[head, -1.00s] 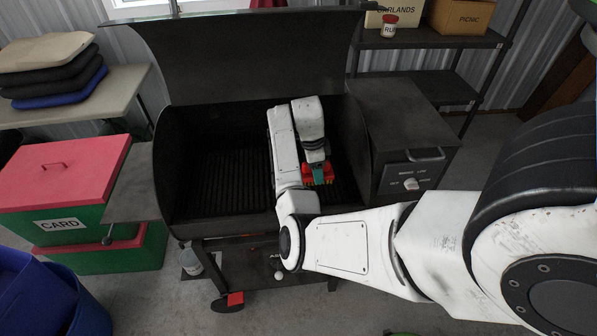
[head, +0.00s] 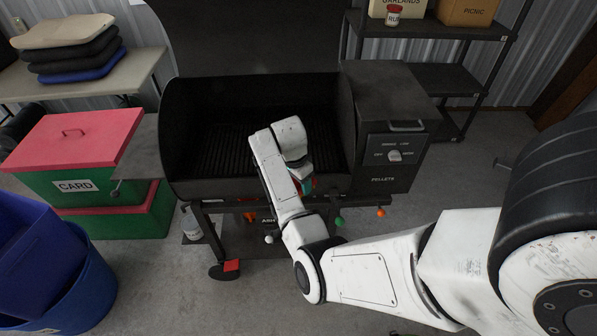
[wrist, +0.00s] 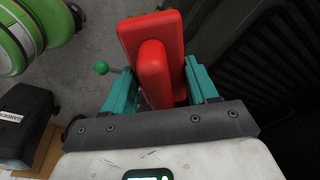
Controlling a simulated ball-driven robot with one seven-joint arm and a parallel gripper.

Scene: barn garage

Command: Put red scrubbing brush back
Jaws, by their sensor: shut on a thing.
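The red scrubbing brush (wrist: 158,60) fills the middle of the wrist view, its block and raised handle between the teal fingers. My gripper (wrist: 157,85) is shut on it. In the head view my gripper (head: 306,184) is mostly hidden behind my white wrist, with only a little teal and red showing at the front edge of the open grill (head: 215,187). The grill's dark grate (head: 228,148) lies behind it. Whether the brush touches the grill cannot be told.
The pellet box (head: 385,125) stands right of the grill. Red-lidded green boxes (head: 75,140) and a blue bin (head: 60,285) are left. Floor is clear at front.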

